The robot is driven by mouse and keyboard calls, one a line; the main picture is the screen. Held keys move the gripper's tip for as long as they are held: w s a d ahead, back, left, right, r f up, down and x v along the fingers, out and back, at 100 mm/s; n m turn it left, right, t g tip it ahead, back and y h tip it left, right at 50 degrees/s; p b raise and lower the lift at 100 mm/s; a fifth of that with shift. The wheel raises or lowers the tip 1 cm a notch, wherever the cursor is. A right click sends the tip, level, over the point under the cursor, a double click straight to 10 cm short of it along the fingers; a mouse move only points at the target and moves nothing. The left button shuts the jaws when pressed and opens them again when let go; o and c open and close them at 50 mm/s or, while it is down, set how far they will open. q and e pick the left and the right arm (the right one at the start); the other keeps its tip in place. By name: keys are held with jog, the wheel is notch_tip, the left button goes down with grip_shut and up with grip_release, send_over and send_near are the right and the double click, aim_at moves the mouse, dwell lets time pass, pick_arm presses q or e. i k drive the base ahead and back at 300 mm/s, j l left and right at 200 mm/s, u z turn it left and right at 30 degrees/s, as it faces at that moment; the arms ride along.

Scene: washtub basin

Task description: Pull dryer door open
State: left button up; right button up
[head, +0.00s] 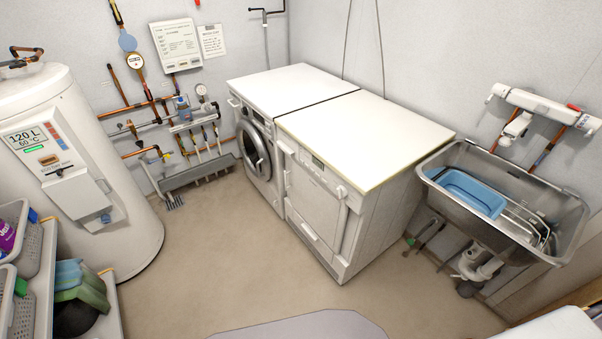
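The dryer appears to be the nearer white machine (380,215), under the right half of the white worktop. Its front has a rectangular white door (314,199), which looks shut. A long vertical white bar, which may be a handle, shows near the door's right edge. The other white machine, with a round dark porthole door (253,150), stands to its left, and that door also looks shut. Neither of my grippers shows in the head view, so nothing of mine is seen at the door.
Open beige floor (230,255) lies in front of the machines. A white water heater (85,170) and a shelf with baskets (32,260) stand at the left. A metal sink (560,215) with a blue tub (468,193) is at the right, with pipes below.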

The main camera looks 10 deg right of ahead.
aim_at(320, 207)
jog(key=i+j+z, duration=0.95)
jog(key=i+j, duration=0.05)
jog(key=j, duration=0.05)
